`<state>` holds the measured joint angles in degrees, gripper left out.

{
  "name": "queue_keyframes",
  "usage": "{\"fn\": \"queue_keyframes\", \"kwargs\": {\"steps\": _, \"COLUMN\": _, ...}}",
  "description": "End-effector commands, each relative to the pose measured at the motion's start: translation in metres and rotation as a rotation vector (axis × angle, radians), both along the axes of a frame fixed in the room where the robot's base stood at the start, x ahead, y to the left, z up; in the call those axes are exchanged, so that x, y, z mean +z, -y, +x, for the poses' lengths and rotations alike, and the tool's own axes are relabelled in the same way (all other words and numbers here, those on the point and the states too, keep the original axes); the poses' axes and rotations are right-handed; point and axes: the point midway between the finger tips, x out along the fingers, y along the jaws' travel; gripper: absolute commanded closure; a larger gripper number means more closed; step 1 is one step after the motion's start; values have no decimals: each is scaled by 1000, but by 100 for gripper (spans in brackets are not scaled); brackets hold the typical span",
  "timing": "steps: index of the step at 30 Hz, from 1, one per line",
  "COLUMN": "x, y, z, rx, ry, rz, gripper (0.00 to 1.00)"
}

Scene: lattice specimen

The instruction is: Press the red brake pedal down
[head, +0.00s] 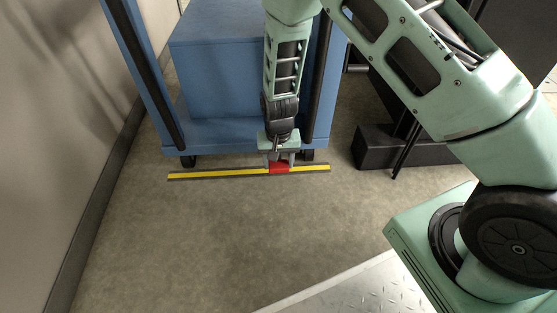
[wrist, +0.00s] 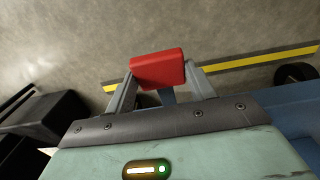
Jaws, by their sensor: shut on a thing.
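The red brake pedal (head: 279,168) is at the front lower edge of the blue cart (head: 215,130), near the floor. It also shows in the wrist view (wrist: 158,69) as a red block with rounded edges. My gripper (head: 280,163) is above it and reaches down to it. In the wrist view my gripper's two grey fingers (wrist: 160,82) stand on either side of the pedal, shut on it. The pedal's underside and its mount are mostly hidden.
A yellow and black floor stripe (head: 215,175) runs across by the pedal. Cart wheels (head: 188,161) stand just behind it. A dark base (head: 400,147) is to the right, and a pale wall (head: 50,100) is to the left. The floor in front is clear.

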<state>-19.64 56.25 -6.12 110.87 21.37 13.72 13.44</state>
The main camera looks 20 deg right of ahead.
Motion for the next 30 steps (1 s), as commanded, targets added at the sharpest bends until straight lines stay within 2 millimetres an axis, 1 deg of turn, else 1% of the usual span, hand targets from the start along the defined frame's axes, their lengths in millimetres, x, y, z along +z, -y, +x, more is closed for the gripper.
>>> {"fn": "queue_keyframes", "kwargs": {"steps": 5, "x": -3, "y": -1, "z": -1, "rx": 3, "ry": 42, "rz": -15, "gripper": 87}}
{"fn": "queue_keyframes", "kwargs": {"steps": 16, "x": -26, "y": -1, "z": -6, "rx": 2, "ry": 252, "rz": -85, "gripper": 87}}
{"fn": "queue_keyframes", "kwargs": {"steps": 24, "x": -43, "y": -2, "z": -8, "rx": 1, "ry": 244, "rz": -80, "gripper": 87}}
{"fn": "queue_keyframes", "kwargs": {"steps": 30, "x": -51, "y": -3, "z": -10, "rx": 1, "ry": 239, "rz": -81, "gripper": 87}}
